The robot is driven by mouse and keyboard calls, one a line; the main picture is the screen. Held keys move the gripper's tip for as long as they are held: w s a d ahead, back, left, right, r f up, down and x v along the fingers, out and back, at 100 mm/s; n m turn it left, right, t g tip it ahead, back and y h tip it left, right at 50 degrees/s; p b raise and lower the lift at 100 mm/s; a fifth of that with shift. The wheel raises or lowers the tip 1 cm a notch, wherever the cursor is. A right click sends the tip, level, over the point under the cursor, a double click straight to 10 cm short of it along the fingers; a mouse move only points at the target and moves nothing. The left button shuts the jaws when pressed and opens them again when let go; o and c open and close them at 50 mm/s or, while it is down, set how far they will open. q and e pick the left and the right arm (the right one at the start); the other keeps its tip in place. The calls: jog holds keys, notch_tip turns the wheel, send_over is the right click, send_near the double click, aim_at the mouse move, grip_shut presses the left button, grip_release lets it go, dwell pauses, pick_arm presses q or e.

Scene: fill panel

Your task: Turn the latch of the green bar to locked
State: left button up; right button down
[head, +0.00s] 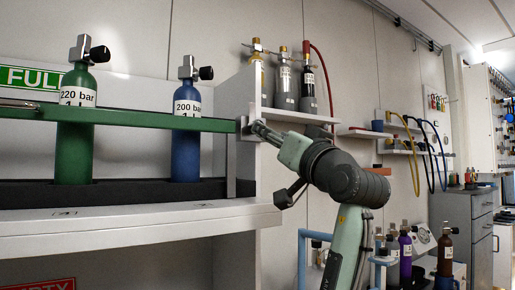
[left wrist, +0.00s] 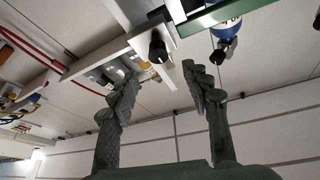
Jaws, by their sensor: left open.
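The green bar (head: 150,121) runs level across the front of the shelf, before a green cylinder (head: 74,145) and a blue cylinder (head: 186,150). Its right end meets a grey fitting (head: 244,128) at the shelf's side post, where the latch sits. My left gripper (head: 262,131) is at that end and partly covers the latch in the head view. In the left wrist view, its fingers (left wrist: 161,76) are open and apart. A black knob (left wrist: 157,48), seemingly the latch's handle, shows just beyond and between the fingertips, near the bar's end (left wrist: 190,20). The latch's setting cannot be told. My right gripper is not in view.
A small side shelf (head: 290,115) with several small cylinders is just right of the bar's end, close behind my arm. The blue cylinder's valve (left wrist: 224,50) is near my right-hand finger in the left wrist view. Hoses and a cabinet (head: 470,215) stand farther right.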

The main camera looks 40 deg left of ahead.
aim_at(255, 118)
pick_arm(q)
jog(key=x, duration=0.7)
jog(key=shift+w+a+f, duration=0.2)
jog(key=shift+a+f, duration=0.05)
jog(key=shift+a, duration=0.15)
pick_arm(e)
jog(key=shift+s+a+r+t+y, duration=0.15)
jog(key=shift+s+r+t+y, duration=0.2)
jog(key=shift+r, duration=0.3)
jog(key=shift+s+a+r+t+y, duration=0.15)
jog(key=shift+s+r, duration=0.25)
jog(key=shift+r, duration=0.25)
pick_arm(q)
grip_shut()
